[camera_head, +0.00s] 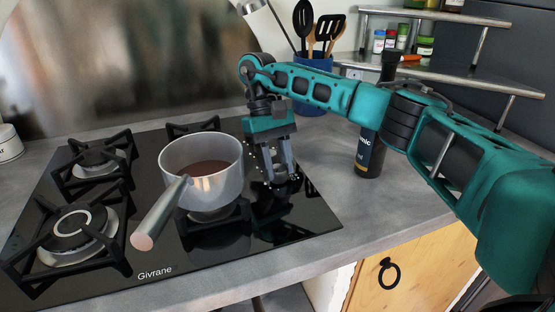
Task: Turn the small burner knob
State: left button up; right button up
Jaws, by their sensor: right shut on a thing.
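The black gas cooktop (157,256) fills the left and middle of the counter, with dotted dial marks near its right side. My right gripper (281,180) points down over that right side, beside the pot. Its fingers are shut on a small knob, which the fingers hide almost wholly. The other knobs are hard to make out against the black, reflective glass. My left gripper is not in view.
A metal pot (201,167) with brown contents stands on a burner, its handle (158,216) toward the front. A dark bottle (370,150) stands behind my right forearm. A blue utensil holder (313,84) is at the back. The counter's front right (385,215) is clear.

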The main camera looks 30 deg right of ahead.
jog(key=shift+n+h, duration=0.3)
jog(key=shift+n, duration=0.4)
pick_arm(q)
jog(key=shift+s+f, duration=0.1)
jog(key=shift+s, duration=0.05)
pick_arm(e)
jog(key=shift+n, duration=0.6)
jog(key=shift+h, duration=0.3)
jog(key=o, duration=1)
pick_arm(q)
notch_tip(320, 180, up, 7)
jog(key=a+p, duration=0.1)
jog(key=p, duration=0.7)
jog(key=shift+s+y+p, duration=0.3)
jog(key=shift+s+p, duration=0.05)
pick_arm(e)
jog(key=v, duration=1.3)
jog(key=shift+s, duration=0.2)
